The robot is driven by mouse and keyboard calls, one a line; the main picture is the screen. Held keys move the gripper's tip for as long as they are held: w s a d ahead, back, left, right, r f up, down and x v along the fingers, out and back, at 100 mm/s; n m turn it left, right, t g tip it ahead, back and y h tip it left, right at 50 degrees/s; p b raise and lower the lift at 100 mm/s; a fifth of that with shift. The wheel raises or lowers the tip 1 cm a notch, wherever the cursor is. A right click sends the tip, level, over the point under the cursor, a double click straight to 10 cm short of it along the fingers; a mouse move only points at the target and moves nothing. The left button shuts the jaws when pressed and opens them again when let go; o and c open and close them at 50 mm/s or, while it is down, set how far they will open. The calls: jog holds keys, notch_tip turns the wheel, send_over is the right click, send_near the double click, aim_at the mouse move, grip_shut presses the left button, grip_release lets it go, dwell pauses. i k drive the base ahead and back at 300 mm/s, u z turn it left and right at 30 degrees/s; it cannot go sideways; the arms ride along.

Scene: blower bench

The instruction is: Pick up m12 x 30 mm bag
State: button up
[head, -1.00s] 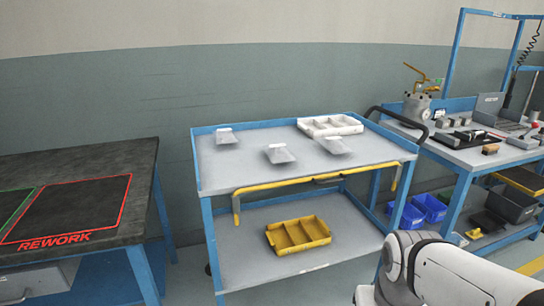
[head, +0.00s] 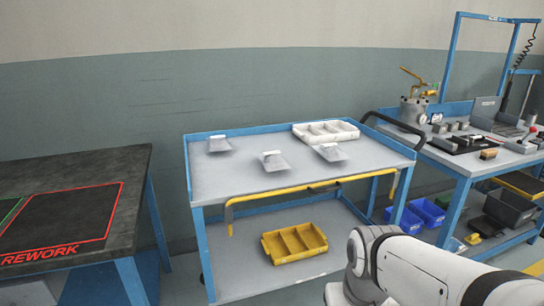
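Three small clear bags with white labels lie apart on the grey top shelf of the blue cart (head: 235,182). One bag (head: 219,146) is at the back left, one bag (head: 274,163) is near the front middle, and one bag (head: 331,153) is to the right. The labels are too small to read, so I cannot tell which is the M12 x 30 mm bag. My white arm shows at the lower right, but my gripper is out of view.
A white divided tray (head: 325,132) stands at the cart's back right. A yellow divided bin (head: 294,243) sits on the lower shelf. A yellow rail (head: 290,190) runs along the cart's front. A dark rework table (head: 70,170) stands left, a cluttered blue bench (head: 465,165) right.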

aim_at(272, 161)
jog(key=i, duration=0.85)
jog(key=u, duration=0.05)
